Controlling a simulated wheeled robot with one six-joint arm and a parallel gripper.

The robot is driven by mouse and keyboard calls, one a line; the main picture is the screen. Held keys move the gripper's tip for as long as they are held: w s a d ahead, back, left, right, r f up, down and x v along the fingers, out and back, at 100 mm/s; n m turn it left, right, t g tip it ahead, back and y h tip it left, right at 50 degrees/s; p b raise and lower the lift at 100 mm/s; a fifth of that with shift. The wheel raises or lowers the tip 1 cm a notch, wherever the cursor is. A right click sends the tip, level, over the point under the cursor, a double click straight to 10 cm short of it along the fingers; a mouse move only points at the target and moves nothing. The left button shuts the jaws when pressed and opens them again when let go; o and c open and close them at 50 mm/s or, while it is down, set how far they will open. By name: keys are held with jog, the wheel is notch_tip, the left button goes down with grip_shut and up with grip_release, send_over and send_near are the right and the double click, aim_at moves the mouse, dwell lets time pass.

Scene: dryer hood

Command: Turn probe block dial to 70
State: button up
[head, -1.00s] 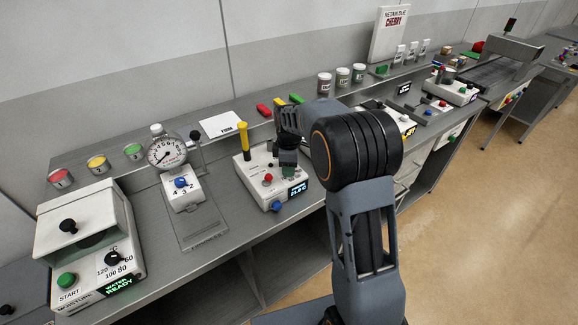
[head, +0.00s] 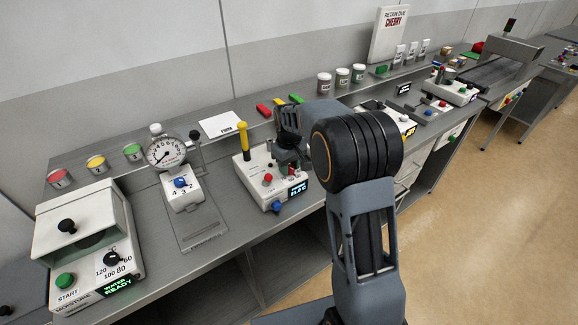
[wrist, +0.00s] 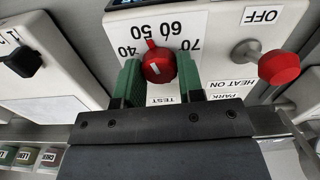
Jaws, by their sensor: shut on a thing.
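The probe block (head: 254,172) is a white box with a small lit display (head: 298,188) on its front. In the wrist view its red dial (wrist: 158,63) sits on a white scale plate reading 40, 50, 60 and 70, seen upside down. The dial's narrow red tip points between 50 and 60. My gripper (wrist: 158,78) is shut on the dial, with one green finger on each side. In the head view my gripper (head: 289,158) is over the right part of the block, and the dial is largely hidden by it.
A red-knobbed lever (wrist: 278,67) beside the dial stands near OFF and HEAT ON labels. A yellow handle (head: 243,140) rises at the block's back left. A gauge stand (head: 166,153) is to the left. A blue knob (head: 276,206) is at the block's front.

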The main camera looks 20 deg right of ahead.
aim_at(290, 167)
jog(key=m, duration=0.4)
jog(key=shift+m, duration=0.3)
jog(key=m, duration=0.3)
jog(key=shift+d+m, duration=0.1)
jog(key=shift+m, duration=0.3)
jog(key=m, duration=0.4)
jog(key=shift+m, duration=2.1)
jog(key=o, duration=0.9)
notch_tip(290, 167, up, 14)
jog(key=shift+f+b, duration=0.1)
jog(key=shift+b, duration=0.3)
